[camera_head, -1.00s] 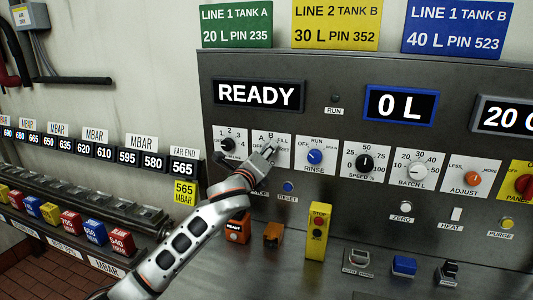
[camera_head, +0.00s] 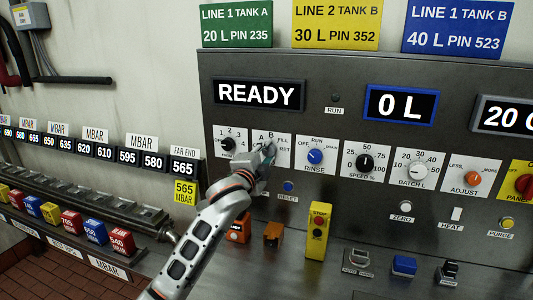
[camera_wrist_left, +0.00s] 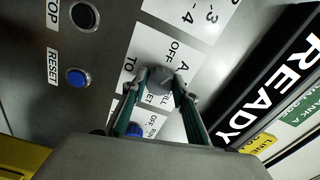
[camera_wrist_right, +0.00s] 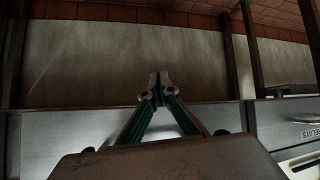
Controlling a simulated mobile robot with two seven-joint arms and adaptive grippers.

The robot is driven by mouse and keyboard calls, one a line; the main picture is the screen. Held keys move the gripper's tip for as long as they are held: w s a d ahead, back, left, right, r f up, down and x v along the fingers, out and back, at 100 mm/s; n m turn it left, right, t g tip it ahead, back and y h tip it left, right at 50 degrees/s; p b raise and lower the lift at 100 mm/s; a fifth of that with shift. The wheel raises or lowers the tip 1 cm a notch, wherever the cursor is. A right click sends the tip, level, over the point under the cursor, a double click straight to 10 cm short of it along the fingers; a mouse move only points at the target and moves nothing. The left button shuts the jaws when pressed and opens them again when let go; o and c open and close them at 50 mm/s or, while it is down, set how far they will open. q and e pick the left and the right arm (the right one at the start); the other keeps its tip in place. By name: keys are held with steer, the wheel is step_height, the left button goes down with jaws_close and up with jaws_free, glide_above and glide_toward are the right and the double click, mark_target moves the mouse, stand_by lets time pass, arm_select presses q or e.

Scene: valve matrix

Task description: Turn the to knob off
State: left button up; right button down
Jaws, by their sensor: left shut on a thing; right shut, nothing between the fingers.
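The TO knob (camera_wrist_left: 161,82) is a grey round knob on a white plate marked TO, OFF, A and FILL in the left wrist view. A light line shows on its face. My left gripper (camera_wrist_left: 160,76) is shut on it, one finger on each side. In the head view my left gripper (camera_head: 267,154) covers the knob, and only the upper and right parts of its plate (camera_head: 284,146) show. My right gripper (camera_wrist_right: 159,84) is shut and empty in the right wrist view, away from the panel.
The numbered knob (camera_head: 228,145) sits close left of the TO plate, and the blue RINSE knob (camera_head: 315,156) close right. A blue RESET button (camera_head: 288,187) is below. The READY display (camera_head: 259,95) is above. Orange and yellow boxes stand on the ledge beneath.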

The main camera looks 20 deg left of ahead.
arm_select(q)
steer(key=n, duration=0.4)
steer(key=shift+n, duration=0.8)
steer(key=o, duration=1.1)
steer(key=shift+s, duration=0.1)
steer(key=s, duration=1.1)
steer(key=shift+s+a, duration=0.2)
steer(key=shift+s, duration=0.2)
